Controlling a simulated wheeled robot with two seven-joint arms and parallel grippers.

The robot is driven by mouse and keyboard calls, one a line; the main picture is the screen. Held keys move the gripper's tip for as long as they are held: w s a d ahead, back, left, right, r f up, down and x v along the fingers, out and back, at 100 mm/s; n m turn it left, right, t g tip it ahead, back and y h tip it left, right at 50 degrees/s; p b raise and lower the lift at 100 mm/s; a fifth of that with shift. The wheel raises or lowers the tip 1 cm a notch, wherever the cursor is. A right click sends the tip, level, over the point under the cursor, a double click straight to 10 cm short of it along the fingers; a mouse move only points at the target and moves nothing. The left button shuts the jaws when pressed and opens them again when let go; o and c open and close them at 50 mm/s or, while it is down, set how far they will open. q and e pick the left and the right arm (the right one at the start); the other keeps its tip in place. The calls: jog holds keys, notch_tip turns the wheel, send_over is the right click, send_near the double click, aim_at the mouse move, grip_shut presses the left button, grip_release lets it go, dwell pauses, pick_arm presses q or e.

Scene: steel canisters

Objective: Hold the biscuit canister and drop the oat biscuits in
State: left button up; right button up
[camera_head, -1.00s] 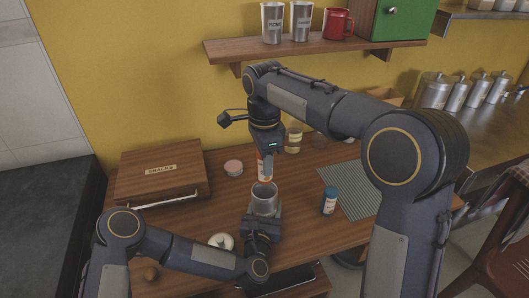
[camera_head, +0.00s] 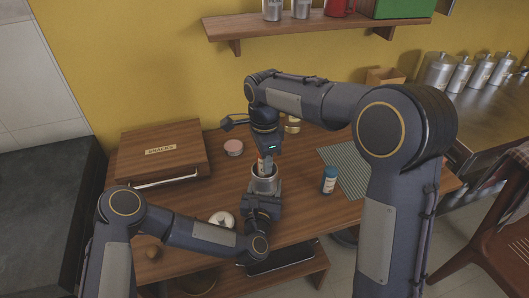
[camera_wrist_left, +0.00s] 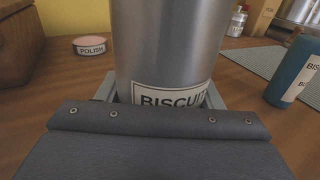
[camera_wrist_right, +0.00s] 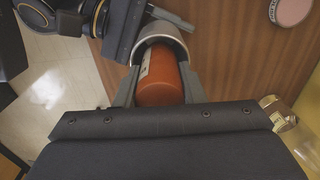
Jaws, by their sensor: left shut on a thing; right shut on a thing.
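The steel biscuit canister (camera_head: 264,186) stands upright near the table's front edge. Its BISCUIT label shows in the left wrist view (camera_wrist_left: 172,97). My left gripper (camera_head: 262,198) is shut around its body. My right gripper (camera_head: 266,153) is above the canister, pointing down and shut on the oat biscuits, an orange-red cylindrical pack (camera_wrist_right: 162,84) with a pale label. The pack's lower end is at the canister's mouth and appears partly inside the rim (camera_wrist_right: 160,27). The rim hides how deep it reaches. In the head view only a little of the pack (camera_head: 264,165) shows.
A pink-topped polish tin (camera_head: 233,147) and a wooden SNACKS box (camera_head: 160,155) are at the left. A white round item (camera_head: 222,220) lies left of my left gripper.

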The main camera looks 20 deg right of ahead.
jog(key=shift+f, duration=0.1)
jog(key=o, duration=1.1)
notch_tip(320, 180, up, 12)
jog(key=shift+r, duration=0.1)
pick_arm(q)
jog(key=o, duration=1.1)
